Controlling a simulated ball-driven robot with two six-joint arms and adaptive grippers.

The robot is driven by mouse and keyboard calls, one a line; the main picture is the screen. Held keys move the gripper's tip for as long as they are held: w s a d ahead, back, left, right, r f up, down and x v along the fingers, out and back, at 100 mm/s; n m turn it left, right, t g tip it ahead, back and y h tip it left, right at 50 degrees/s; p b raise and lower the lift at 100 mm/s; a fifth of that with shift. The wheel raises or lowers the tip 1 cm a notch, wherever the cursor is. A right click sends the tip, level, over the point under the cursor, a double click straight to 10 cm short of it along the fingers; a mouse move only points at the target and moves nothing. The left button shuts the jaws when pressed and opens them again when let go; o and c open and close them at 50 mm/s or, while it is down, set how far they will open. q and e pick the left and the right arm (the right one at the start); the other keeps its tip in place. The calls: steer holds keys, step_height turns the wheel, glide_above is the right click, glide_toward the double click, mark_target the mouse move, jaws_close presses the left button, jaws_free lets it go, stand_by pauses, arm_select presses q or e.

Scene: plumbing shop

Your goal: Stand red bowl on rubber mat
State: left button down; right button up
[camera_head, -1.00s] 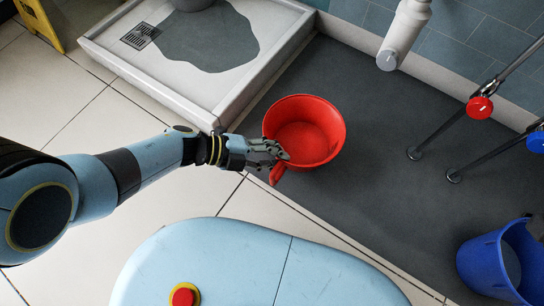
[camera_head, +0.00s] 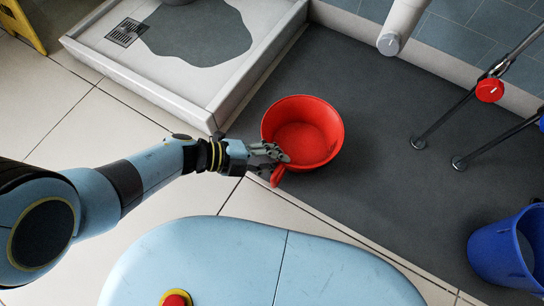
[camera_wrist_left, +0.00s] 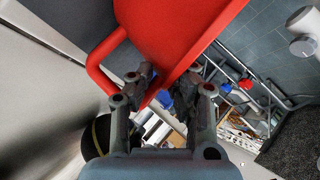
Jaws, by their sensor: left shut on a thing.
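The red bowl (camera_head: 303,132), with a side handle, is upright at the end of my left arm in the head view. My left gripper (camera_head: 280,155) is shut on the bowl's near-left rim, beside the handle. In the left wrist view the red bowl (camera_wrist_left: 170,35) fills the top, and the gripper's fingers (camera_wrist_left: 166,90) pinch its wall. The dark grey rubber mat (camera_head: 385,175) spreads below and to the right of the bowl. I cannot tell whether the bowl's base touches the mat. My right gripper is not in view.
A blue bucket (camera_head: 505,252) stands on the mat's right side. A white shower tray (camera_head: 190,108) with a wet patch and drain borders the mat at left. Pipes with a red valve (camera_head: 489,90) reach the floor at right. The mat's middle is free.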

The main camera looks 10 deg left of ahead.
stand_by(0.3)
arm_select(q)
steer(key=c, duration=1.2)
jaws_free()
steer(key=shift+f, duration=0.15)
